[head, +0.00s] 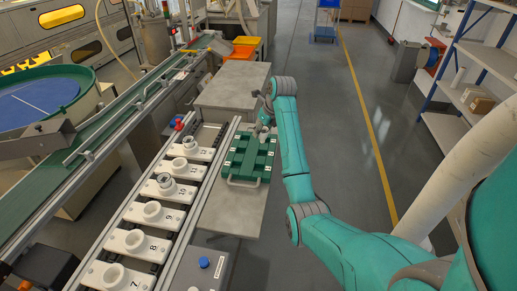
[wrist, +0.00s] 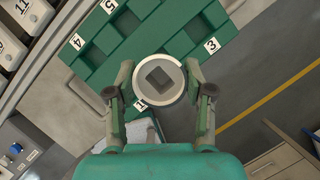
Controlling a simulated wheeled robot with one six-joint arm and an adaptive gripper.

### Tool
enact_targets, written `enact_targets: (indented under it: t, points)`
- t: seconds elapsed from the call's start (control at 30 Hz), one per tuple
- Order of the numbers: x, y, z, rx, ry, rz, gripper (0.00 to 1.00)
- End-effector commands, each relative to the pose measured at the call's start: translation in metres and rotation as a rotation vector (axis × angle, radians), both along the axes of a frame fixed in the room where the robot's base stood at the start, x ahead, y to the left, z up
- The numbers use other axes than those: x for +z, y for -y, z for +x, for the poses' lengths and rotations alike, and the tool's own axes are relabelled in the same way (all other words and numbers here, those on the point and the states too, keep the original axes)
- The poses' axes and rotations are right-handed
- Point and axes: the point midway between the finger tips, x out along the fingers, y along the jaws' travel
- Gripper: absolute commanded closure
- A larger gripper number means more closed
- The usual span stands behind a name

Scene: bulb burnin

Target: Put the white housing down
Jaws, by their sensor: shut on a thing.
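The white housing (wrist: 174,97) shows in the wrist view as a round, pale ring with a dark square recess in its middle. My gripper (wrist: 160,85) is shut on it, one finger on each side. Behind it in that view is the green tray (wrist: 97,52), with compartments marked by number labels. In the head view my gripper (head: 265,118) is at the far right part of the green tray (head: 233,168). The housing is small there and largely hidden by my gripper. I cannot tell whether it touches the tray.
The tray lies on a grey table (head: 228,213). Left of it runs a rail with several numbered white sockets (head: 152,212). A grey box with a blue button (head: 204,262) stands in front. Shelves (head: 470,70) stand right, beyond open floor.

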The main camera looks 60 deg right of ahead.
Motion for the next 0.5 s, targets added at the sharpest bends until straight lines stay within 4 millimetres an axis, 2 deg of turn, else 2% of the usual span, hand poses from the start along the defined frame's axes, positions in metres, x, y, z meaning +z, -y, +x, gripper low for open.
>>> enact_targets:
  t: [0.1,0.33,0.5]
  points:
    - [-0.02,-0.001,0.0,-0.001,-0.002,0.002,0.73]
    - [-0.04,0.0,0.0,0.0,0.0,0.0,0.73]
    - [-0.066,-0.001,0.0,0.0,-0.002,0.001,0.73]
